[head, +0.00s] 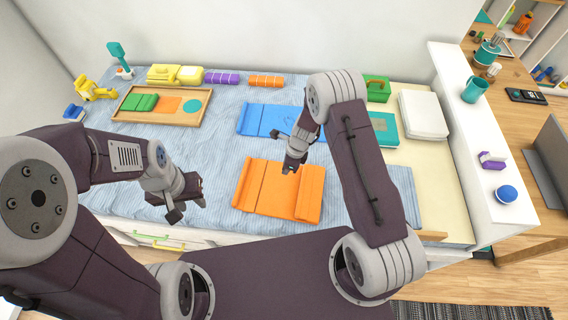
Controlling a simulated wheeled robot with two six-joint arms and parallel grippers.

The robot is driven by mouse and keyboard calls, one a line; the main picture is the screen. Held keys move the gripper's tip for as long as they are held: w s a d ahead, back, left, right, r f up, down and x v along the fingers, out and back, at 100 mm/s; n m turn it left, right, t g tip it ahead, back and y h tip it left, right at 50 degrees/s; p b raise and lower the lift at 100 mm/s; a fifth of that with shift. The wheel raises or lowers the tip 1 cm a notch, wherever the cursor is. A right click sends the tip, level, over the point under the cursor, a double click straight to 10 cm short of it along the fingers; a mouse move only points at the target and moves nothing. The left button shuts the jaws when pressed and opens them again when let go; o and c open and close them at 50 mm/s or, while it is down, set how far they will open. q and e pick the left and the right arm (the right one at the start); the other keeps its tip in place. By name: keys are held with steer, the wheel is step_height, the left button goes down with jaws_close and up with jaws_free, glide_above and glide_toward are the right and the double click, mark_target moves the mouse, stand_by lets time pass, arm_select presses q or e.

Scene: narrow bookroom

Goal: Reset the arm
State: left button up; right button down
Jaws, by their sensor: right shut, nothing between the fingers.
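My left gripper (188,209) is over the front left edge of the bed, and its fingers look spread apart with nothing between them. My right gripper (290,169) points down over the middle of the bed, shut and empty. It is in front of the blue folded cloth (259,119) and near the back edge of the orange folded cloth (265,187). Both arms are bent, and the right arm hides part of the bed and of the blue cloth.
A wooden tray (122,115) with folded cloths lies at the back left of the bed (225,150). Rolled cloths, yellow items and a teal lamp (117,54) stand along the back. White pillows (423,115) lie at the right. A white ledge (478,150) bears a mug, a blue ball and a purple block.

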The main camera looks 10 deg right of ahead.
steer(key=shift+w+a+r, duration=0.25)
steer(key=shift+a+r, duration=0.15)
steer(key=shift+r, duration=0.35)
